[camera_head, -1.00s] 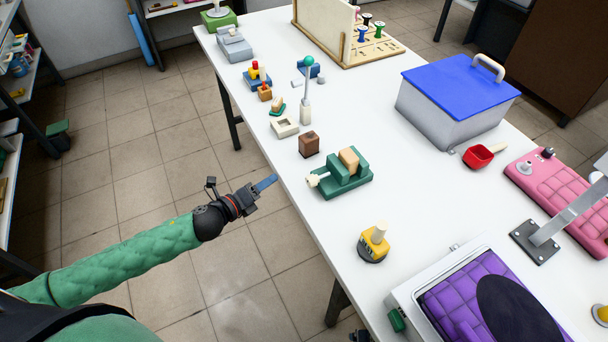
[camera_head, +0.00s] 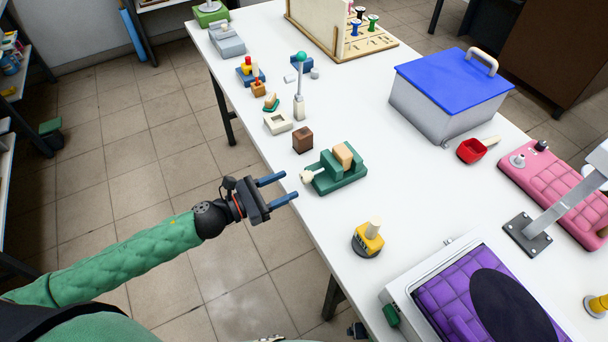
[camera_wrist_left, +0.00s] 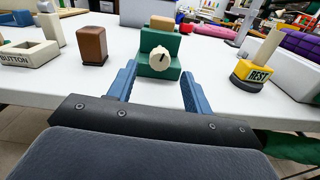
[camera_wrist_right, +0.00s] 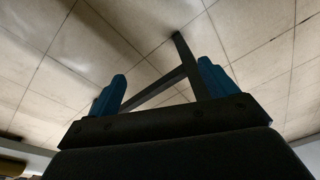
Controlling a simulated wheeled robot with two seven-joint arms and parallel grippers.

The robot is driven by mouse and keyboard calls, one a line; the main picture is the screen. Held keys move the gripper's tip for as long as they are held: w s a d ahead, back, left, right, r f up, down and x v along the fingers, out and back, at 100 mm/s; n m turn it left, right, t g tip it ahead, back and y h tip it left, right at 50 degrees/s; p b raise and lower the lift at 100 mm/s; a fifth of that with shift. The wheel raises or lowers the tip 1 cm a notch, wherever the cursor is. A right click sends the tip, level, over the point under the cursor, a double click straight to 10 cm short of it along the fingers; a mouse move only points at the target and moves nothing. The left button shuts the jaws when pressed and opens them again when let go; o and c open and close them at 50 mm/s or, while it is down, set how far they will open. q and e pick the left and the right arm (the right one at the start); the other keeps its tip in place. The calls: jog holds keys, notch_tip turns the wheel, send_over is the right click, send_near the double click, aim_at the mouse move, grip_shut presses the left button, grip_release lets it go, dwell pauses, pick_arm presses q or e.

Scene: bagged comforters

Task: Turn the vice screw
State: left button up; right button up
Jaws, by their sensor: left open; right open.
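The green vice (camera_head: 338,172) stands near the table's left edge with a tan block (camera_head: 343,155) between its jaws. Its cream screw knob (camera_head: 307,176) faces my left gripper. In the left wrist view the knob (camera_wrist_left: 160,59) shows a dark pointer mark and lies between the two blue fingers, beyond their tips. My left gripper (camera_head: 285,188) is open and empty, just off the table edge, a short way from the knob. My right gripper (camera_wrist_right: 163,88) is open, shown only in its own wrist view, over the tiled floor with dark bars beyond it.
A purple padded case (camera_head: 480,290) and a blue-lidded box (camera_head: 450,95) are to the right. The table between vice and box is clear.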

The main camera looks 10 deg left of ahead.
aim_at(301, 179)
pick_arm(q)
jog(key=p+x, duration=0.2)
jog(key=x, duration=0.3)
jog(key=shift+w+d+r, duration=0.1)
jog(key=shift+w+d, duration=0.05)
jog(key=shift+w, duration=0.05)
jog(key=shift+w+d+p, duration=0.3)
jog(key=shift+d+p, duration=0.1)
jog(key=shift+d, duration=0.1)
pick_arm(e)
notch_tip(301, 179, down, 9)
jog(key=s+d, duration=0.2)
pick_arm(q)
jog(key=c, duration=1)
pick_arm(e)
jog(key=shift+w+r, duration=0.1)
